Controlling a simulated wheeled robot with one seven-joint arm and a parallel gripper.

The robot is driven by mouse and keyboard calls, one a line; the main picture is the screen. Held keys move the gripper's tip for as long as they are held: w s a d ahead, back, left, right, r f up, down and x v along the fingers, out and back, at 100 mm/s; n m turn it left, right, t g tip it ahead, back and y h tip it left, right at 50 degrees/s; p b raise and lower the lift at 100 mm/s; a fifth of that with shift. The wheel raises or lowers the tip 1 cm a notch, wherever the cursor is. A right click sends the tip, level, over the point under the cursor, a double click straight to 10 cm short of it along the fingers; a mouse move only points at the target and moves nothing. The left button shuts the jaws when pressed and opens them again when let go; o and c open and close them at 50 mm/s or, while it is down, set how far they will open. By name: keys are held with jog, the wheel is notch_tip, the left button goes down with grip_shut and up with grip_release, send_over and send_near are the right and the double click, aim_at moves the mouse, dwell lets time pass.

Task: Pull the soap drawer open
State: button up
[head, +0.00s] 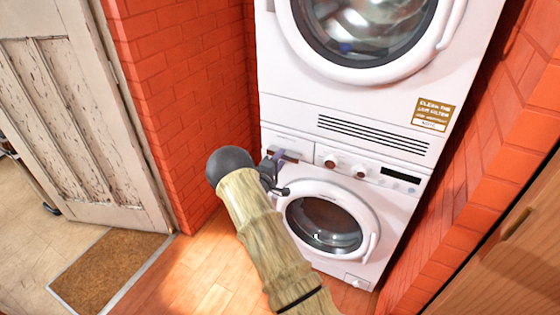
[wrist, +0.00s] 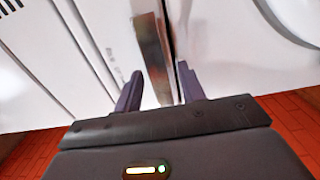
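The soap drawer (head: 290,141) is the white panel at the upper left of the lower washing machine, left of its knobs. It looks closed in the head view, though my gripper hides part of it. A brownish handle strip (wrist: 151,55) shows in the wrist view, with white panel on both sides. My gripper (head: 277,157) is at the drawer front. In the wrist view its two dark purple fingers (wrist: 160,88) are apart, one on each side of the strip's near end. I cannot tell whether either finger touches it.
The washing machine's round door (head: 325,222) is below the drawer. A dryer (head: 375,75) is stacked above. Red brick walls (head: 185,95) stand close on both sides. A worn door (head: 75,120) and brown mat (head: 112,262) are at left. Wooden floor (head: 205,265) is clear in front.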

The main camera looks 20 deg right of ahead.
jog(key=shift+w+d, duration=0.15)
jog(key=shift+c, duration=0.2)
grip_shut()
